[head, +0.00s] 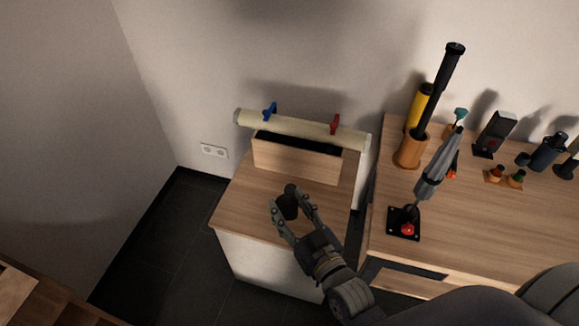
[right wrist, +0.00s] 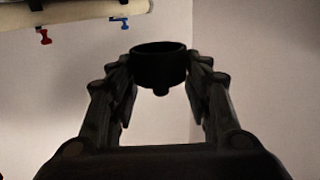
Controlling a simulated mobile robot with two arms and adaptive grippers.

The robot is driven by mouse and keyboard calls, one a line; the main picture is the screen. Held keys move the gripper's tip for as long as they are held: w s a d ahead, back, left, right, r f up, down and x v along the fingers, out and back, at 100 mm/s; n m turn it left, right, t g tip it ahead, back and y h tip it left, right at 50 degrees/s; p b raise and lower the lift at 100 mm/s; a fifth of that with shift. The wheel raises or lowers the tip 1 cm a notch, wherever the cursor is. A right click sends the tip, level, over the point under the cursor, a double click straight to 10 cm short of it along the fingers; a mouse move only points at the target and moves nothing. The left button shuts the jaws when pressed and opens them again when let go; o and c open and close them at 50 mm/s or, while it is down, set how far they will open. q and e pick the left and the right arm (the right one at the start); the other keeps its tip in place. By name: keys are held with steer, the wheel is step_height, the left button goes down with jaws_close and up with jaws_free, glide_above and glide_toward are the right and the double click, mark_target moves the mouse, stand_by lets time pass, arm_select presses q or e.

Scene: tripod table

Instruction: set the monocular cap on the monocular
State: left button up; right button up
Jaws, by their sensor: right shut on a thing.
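My right gripper (head: 294,206) is over the small wooden-topped cabinet, its fingers on both sides of a short black cup-shaped piece (head: 288,207), which looks like the monocular cap. The right wrist view shows the same cap (right wrist: 160,65) shut between the fingertips of the right gripper (right wrist: 161,78). A small knob sticks out from its closed end, on the upper side in the head view. A dark blue-grey cylinder (head: 549,152) on the right table, well away from the gripper, may be the monocular; I cannot tell for sure. My left gripper is not in view.
A wooden box (head: 290,163) stands behind the gripper, beneath a pale tube (head: 300,129) with blue and red hooks. The right table (head: 470,215) holds a wooden cup with tall tubes, a grey umbrella-like item, a red-knobbed joystick and small pieces. A gap separates the furniture.

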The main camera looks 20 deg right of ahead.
steer(key=w+f+p, duration=0.1)
steer(key=w+f, duration=0.2)
steer(key=w, duration=0.2)
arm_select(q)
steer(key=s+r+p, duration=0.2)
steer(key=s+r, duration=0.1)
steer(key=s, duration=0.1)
arm_select(e)
glide_above(294, 188)
steer(key=s+a, duration=0.1)
steer(key=s, duration=0.1)
step_height(294, 188, down, 3)
steer(key=shift+w, duration=0.15)
steer(key=shift+w+d+f+b, duration=0.15)
steer(key=shift+d+f+b, duration=0.05)
steer(key=shift+f+b, duration=0.6)
steer(key=shift+f, duration=0.05)
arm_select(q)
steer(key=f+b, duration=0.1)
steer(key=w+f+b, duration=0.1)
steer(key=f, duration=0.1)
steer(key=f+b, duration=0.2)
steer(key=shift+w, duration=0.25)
arm_select(e)
step_height(294, 188, down, 4)
steer(key=shift+f, duration=0.15)
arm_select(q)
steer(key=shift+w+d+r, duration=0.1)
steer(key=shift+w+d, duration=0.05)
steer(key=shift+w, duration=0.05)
